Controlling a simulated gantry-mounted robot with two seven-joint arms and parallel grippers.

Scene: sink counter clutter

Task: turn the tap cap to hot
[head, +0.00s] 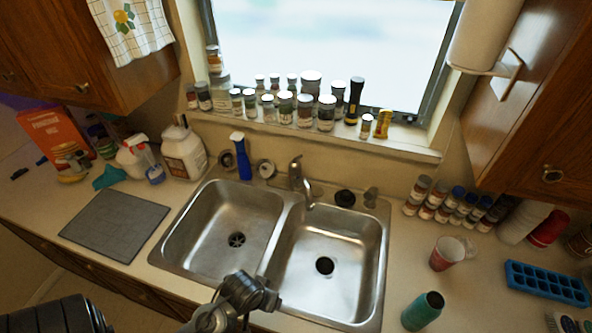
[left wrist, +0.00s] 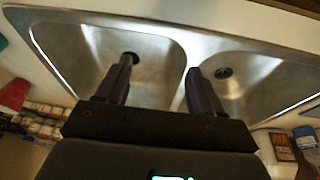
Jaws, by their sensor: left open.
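The silver tap (head: 297,175) stands at the back of the steel double sink (head: 285,207), above the divider between its basins. Its cap with the lever is on top, and its spout points forward over the sink. I cannot make out hot or cold marks. My left gripper (left wrist: 160,66) is open and empty in the left wrist view, with both basins in sight beyond its fingers. The tap does not show in that view. A grey arm part of mine is at the front edge of the sink in the head view, well apart from the tap. My right gripper is not clearly seen.
Jars (head: 305,110) line the window sill. A red cup (head: 446,253) and a green bottle (head: 422,311) stand right of the sink. Both basins are empty.

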